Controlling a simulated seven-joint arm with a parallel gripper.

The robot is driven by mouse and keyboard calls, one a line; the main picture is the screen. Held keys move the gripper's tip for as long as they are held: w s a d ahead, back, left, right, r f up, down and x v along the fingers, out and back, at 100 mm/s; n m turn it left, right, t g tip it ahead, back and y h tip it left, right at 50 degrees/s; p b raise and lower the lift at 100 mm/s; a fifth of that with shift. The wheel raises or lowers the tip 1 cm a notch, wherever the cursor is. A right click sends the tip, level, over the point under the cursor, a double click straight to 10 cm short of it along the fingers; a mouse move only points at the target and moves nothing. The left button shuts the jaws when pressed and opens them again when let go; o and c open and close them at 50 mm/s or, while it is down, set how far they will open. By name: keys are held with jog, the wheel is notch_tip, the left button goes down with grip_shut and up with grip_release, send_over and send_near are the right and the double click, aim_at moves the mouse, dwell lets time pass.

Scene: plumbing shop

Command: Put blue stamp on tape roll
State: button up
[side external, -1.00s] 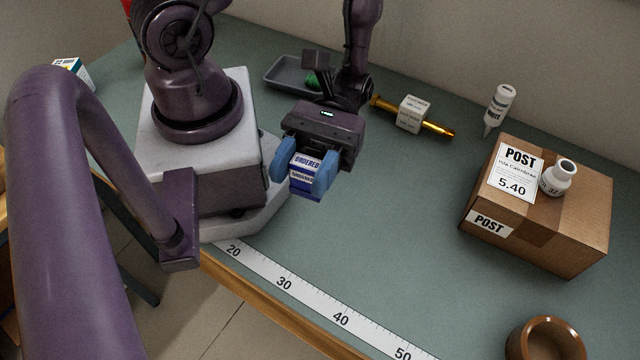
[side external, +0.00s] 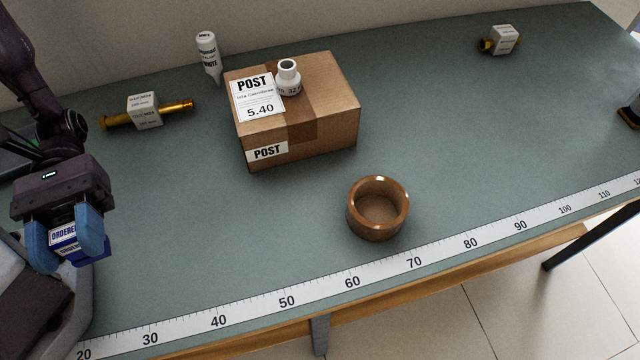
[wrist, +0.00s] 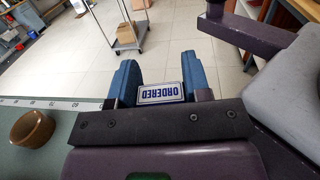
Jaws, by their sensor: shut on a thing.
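My gripper (side external: 66,238) is at the far left of the side external view, its blue fingers shut on the blue stamp (side external: 67,243). The stamp has a white label reading "ORDERED", which also shows between the fingers in the wrist view (wrist: 160,93). The stamp is held in front of my base, well to the left of the tape roll.
A dropper bottle (side external: 208,57) and a tagged brass fitting (side external: 146,111) are at the back left. A measuring strip (side external: 320,287) runs along the front edge. The bench between gripper and roll is clear.

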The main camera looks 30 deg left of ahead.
jog(key=w+d+r+n+t+h, duration=0.2)
jog(key=w+d+r+n+t, duration=0.15)
jog(key=w+d+t, duration=0.35)
jog(key=w+d+r+n+t+h, duration=0.2)
jog(key=w+d+n+t, duration=0.35)
jog(key=d, duration=0.35)
jog(key=n+t+y, duration=0.2)
jog(key=n+t, duration=0.1)
jog(key=t, duration=0.2)
send_over(388, 202)
notch_tip(388, 202, down, 10)
jog(key=shift+s+a+r, duration=0.1)
jog(key=shift+a, duration=0.05)
jog(key=shift+f, duration=1.8)
jog(key=shift+f, duration=0.15)
